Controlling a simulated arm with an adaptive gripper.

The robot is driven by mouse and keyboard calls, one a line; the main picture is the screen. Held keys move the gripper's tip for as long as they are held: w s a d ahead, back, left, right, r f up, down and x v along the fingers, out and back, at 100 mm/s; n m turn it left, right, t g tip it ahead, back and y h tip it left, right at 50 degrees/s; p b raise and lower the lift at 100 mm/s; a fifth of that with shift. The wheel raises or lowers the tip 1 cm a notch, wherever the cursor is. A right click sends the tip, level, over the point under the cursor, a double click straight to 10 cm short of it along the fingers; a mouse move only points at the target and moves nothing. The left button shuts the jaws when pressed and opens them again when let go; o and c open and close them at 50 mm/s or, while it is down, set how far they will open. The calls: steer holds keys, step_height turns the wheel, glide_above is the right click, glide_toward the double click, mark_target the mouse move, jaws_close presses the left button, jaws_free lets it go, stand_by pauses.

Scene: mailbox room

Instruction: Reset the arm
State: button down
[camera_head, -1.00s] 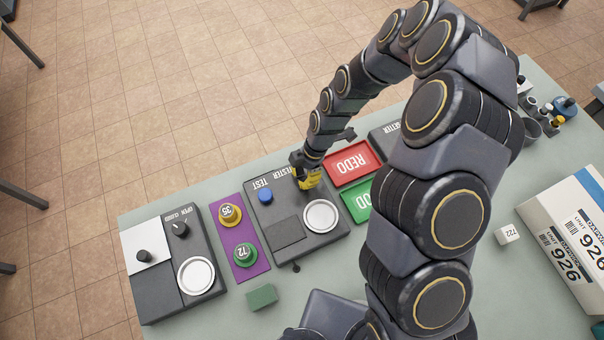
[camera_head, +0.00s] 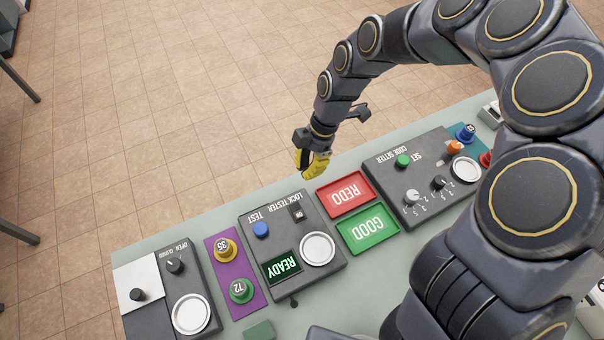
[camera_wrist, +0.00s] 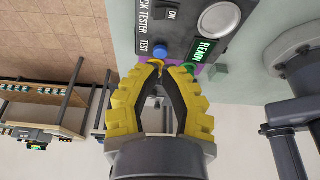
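My gripper (camera_head: 313,172) has yellow fingers and hangs above the back edge of the table, behind the lock tester (camera_head: 290,240). It is clear of the panels. In the wrist view my gripper (camera_wrist: 160,70) has its fingertips drawn together with nothing seen held between them. The tester's screen (camera_head: 282,267) is lit and reads READY. Its small ON switch (camera_head: 297,213) and blue TEST button (camera_head: 261,229) are uncovered. My arm arches from the right side over the table.
A red REDO tray (camera_head: 345,195) and a green GOOD tray (camera_head: 368,232) lie right of the tester. The code setter (camera_head: 420,180) is beyond them. Left are a purple mat (camera_head: 221,250) with knobs 35 and 72 and the open/closed panel (camera_head: 178,290). Open floor lies behind the table.

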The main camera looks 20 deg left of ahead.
steer(key=shift+r, duration=0.1)
stand_by(0.5)
steer(key=s+d+r+m+t+h, duration=0.1)
steer(key=s+d+r+m, duration=0.7)
steer(key=d+r+m, duration=0.5)
steer(key=s+d+m+h, duration=0.1)
steer(key=s+d+m, duration=0.6)
steer(key=s+m, duration=0.4)
steer(key=m, duration=0.3)
steer(key=shift+d+r, duration=0.15)
steer(key=shift+r, duration=0.1)
steer(key=shift+w, duration=0.1)
